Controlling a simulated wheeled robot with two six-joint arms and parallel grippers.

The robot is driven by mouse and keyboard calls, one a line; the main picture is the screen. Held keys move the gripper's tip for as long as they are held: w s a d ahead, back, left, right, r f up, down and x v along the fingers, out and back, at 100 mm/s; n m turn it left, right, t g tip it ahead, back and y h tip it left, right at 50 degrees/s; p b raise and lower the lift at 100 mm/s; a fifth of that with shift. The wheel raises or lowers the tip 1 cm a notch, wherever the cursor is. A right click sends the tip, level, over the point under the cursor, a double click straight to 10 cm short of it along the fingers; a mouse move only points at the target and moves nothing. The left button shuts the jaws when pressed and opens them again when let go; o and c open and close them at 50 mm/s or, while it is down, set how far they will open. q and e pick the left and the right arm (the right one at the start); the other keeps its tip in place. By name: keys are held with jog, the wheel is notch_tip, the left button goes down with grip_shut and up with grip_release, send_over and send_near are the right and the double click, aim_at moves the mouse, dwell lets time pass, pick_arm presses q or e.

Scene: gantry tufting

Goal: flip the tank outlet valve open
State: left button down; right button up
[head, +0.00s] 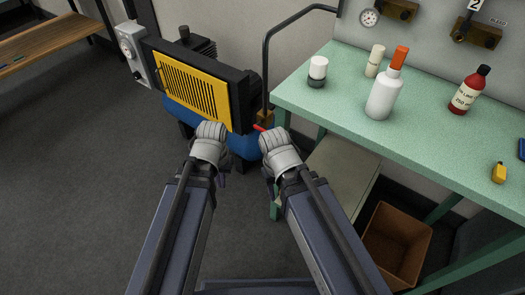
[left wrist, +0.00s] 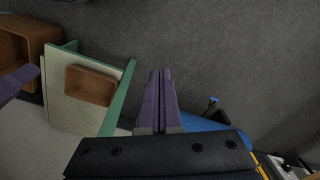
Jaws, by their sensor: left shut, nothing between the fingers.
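The tank outlet valve's red lever (head: 259,127) shows at the right end of the compressor, by a brass-coloured fitting (head: 266,117) below a black pipe. My right wrist partly covers this area. The blue tank (head: 186,116) sits under the yellow grille and also shows in the left wrist view (left wrist: 212,122). My left gripper (head: 222,180) hangs in front of the compressor, left of the lever and apart from it. The left wrist view shows its purple fingers (left wrist: 160,72) together and empty. My right gripper (head: 276,188) is mostly hidden by its wrist, below the lever; its opening is unclear.
A green bench (head: 335,105) stands at the right with bottles on top. A brown bin (head: 398,240) is beneath it. A blue tap-like handle (left wrist: 213,100) stands out from the tank in the left wrist view. The grey floor at the left is clear.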

pick_arm(q)
jog(key=w+f+n+t+h+b, duration=0.1)
jog(key=w+f+n+h+b, duration=0.15)
jog(key=f+b, duration=0.7)
jog(key=w+f+n+t+h+b, duration=0.1)
jog(key=w+f+n+t+b, duration=0.2)
jog(key=f+b, duration=0.65)
jog(key=w+d+r+n+t+h, duration=0.2)
jog(key=w+r+n, duration=0.3)
jog(key=n, duration=0.7)
jog(key=w+d+r+n+t+h+b, duration=0.1)
jog(key=w+d+r+n+t+h, duration=0.2)
jog(key=n, duration=0.9)
jog(key=shift+w+d+r+n+t, duration=0.35)
jog(key=shift+w+d+r+t, duration=0.85)
jog(key=shift+r, duration=0.55)
jog(key=shift+w+d+h, duration=0.1)
jog(key=shift+w+h, duration=0.1)
jog(key=shift+h, duration=0.05)
